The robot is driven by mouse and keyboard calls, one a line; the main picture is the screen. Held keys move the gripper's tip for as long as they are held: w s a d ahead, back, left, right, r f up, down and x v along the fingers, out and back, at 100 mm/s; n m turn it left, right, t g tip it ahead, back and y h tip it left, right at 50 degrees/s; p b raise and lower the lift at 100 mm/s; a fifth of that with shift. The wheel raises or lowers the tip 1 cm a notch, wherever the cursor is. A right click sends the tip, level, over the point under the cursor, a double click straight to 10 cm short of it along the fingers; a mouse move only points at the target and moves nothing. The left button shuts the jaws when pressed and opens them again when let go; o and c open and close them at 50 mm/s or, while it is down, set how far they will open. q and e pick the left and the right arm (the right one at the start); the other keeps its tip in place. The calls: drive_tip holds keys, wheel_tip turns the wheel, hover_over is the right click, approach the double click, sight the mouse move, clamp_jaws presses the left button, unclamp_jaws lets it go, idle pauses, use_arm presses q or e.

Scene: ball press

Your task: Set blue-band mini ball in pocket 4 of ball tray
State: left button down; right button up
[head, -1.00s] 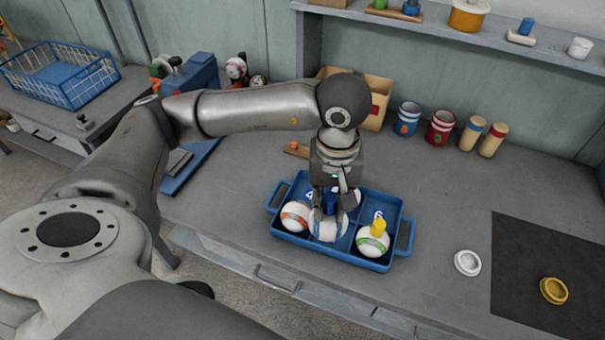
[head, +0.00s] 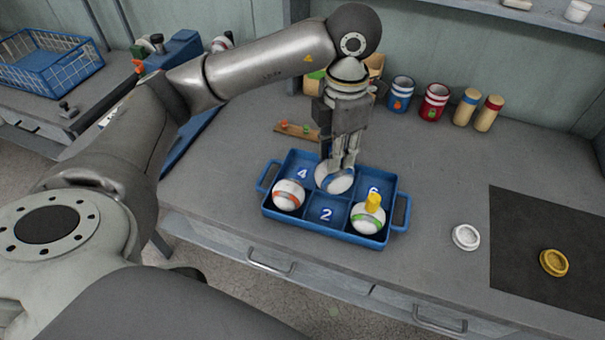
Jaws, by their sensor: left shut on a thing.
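My left gripper (head: 345,162) is shut on the blue-band mini ball (head: 333,180), a white ball with a bluish band. It holds the ball over the back middle of the blue ball tray (head: 263,198); the gap beneath the ball is hard to judge. Pocket 4 (head: 301,174), at the back left of the tray, is empty and shows its white number. Pocket 2 (head: 325,214), front middle, is also empty. The back-middle pocket is mostly hidden by the ball and gripper. My right gripper is not in view.
An orange-band ball (head: 288,195) sits front left in the tray. A green-band ball (head: 367,218) with a yellow peg (head: 373,203) sits front right. A small wooden strip (head: 297,131) lies behind the tray. A white ring (head: 466,237) lies to the right, with free table between.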

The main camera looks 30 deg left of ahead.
use_arm(q)
drive_tip(key=n, duration=0.2)
drive_tip(key=w+n, duration=0.1)
drive_tip(key=n, duration=0.2)
drive_tip(key=shift+w+r+n+b, duration=0.1)
drive_tip(key=shift+n+b, duration=0.2)
drive_tip(key=shift+b, duration=0.1)
drive_tip(key=shift+w+r+n, duration=0.1)
drive_tip(key=shift+w+n, duration=0.1)
drive_tip(key=shift+n, duration=1)
drive_tip(key=shift+w+a+n, duration=0.15)
drive_tip(key=shift+n, duration=0.45)
drive_tip(key=w+a+f+p, duration=0.2)
drive_tip(key=w+a+f, duration=0.1)
drive_tip(key=a+f, duration=0.3)
drive_tip(key=w+a+f+p, duration=0.2)
drive_tip(key=w+a+f, duration=0.1)
drive_tip(key=a+f, duration=0.3)
drive_tip(key=shift+a+f, duration=0.25)
drive_tip(key=shift+f, duration=0.2)
drive_tip(key=shift+f, duration=0.1)
